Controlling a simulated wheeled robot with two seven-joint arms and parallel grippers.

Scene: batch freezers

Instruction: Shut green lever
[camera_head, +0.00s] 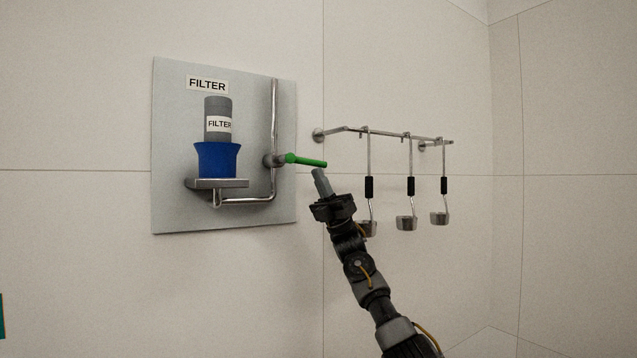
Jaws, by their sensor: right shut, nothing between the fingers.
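The green lever (306,160) sticks out to the right from a valve on the vertical metal pipe (275,120). It lies nearly level, its free end tipped slightly down. The pipe is fixed to a grey panel (170,210) on the wall. My right gripper (318,174) is shut and empty, with its fingertips just below the lever's free end. I cannot tell whether they touch the lever. My left gripper is not in view.
A blue and grey filter (217,158) stands on a small metal bracket on the panel. To the right, a wall rail (385,133) carries several hanging ladles with black grips (411,186), one partly behind my right gripper. The wall below the panel is bare.

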